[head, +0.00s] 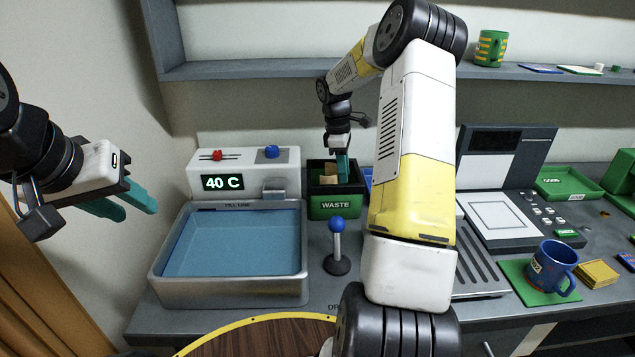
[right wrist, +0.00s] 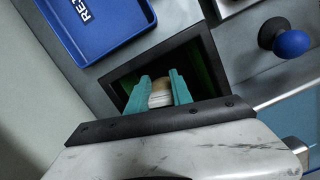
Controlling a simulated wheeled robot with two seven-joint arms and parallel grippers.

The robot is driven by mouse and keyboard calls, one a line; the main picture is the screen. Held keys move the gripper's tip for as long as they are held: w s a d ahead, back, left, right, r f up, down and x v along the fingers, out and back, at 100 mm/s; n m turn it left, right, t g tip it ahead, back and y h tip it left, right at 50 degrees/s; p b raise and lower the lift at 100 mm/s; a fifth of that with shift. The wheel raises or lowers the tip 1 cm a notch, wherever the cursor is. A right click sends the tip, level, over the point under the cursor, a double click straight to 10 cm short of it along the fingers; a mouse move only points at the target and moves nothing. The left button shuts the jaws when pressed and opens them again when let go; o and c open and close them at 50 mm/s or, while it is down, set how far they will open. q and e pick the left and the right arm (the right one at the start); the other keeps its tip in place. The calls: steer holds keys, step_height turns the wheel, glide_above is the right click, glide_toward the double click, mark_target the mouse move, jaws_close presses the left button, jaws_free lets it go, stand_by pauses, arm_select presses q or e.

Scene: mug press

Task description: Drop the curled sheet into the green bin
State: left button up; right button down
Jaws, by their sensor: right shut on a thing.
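The green bin (head: 334,206), labelled WASTE, stands at the back of the counter right of the water bath. My right gripper (head: 343,170) points down over the bin's mouth in the head view. In the right wrist view its teal fingers (right wrist: 163,90) are shut on a pale, rounded piece, the curled sheet (right wrist: 160,96), with the bin's dark opening (right wrist: 205,70) around and beyond it. A tan patch shows at the bin's mouth in the head view; I cannot tell its outline. My left gripper (head: 137,211) is open and empty, left of the bath.
The water bath (head: 157,285) with a 40 C display is left of the bin. A blue-knobbed lever (head: 337,245) stands in front of it. A blue tray (right wrist: 95,45) is beside the bin. A blue mug (head: 549,270) sits on a green mat at right.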

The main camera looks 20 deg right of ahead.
steer(key=shift+f, duration=0.45)
steer(key=c, duration=1.1)
jaws_free()
steer(key=shift+o, duration=0.2)
steer(key=shift+r, duration=0.15)
